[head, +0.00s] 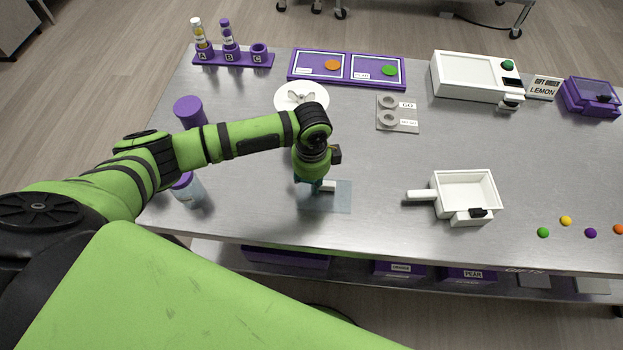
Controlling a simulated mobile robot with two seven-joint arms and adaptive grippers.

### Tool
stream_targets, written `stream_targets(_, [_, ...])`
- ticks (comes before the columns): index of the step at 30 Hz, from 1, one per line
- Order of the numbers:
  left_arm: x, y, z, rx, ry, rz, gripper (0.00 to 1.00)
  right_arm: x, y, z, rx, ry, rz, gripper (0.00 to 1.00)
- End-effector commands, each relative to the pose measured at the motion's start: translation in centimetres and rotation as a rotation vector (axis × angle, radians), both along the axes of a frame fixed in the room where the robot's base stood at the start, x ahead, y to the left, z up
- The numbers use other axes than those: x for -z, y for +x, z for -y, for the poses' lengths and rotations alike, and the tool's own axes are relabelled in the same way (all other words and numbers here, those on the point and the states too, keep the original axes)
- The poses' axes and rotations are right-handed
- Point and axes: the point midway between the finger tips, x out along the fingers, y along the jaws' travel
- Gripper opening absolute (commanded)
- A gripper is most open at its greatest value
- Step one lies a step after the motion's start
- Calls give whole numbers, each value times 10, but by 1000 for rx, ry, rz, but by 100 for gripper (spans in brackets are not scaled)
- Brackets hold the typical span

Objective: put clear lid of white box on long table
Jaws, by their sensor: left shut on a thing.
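The clear lid (338,202) is a see-through, bluish square plate with a small white handle, left of the middle of the long table (390,175). My left gripper (316,187) points down at it and is shut on its handle. The lid lies flat on the table or very close above it; I cannot tell which. The gripper and wrist hide part of the lid. The open white box (464,177) stands to the right, with a white handle on its left and a black piece at its front. My right gripper is not in view.
A white round dish (301,98) stands behind my left wrist. A purple-lidded jar (188,190) and a purple cylinder (190,112) are near my left forearm. A grey plate with rings (398,114) lies farther back. The table between lid and white box is clear.

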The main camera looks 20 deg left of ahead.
Motion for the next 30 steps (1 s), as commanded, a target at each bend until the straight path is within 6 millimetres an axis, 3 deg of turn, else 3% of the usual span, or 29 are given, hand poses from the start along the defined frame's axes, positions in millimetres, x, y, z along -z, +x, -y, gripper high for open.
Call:
stream_targets(3, [3, 0, 0, 0, 0, 0, 0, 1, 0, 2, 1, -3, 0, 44])
stream_targets(4, [3, 0, 0, 0, 0, 0, 33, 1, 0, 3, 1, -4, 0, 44])
stream_targets(6, [2, 0, 0, 0, 0, 0, 55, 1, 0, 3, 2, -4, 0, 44])
stream_targets(16, [1, 0, 0, 0, 0, 1, 55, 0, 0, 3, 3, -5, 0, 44])
stream_targets(20, [-8, 1, 0, 0, 0, 2, 55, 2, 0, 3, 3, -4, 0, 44])
stream_targets(30, [-76, 2, 0, 2, -1, 6, 55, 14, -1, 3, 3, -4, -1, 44])
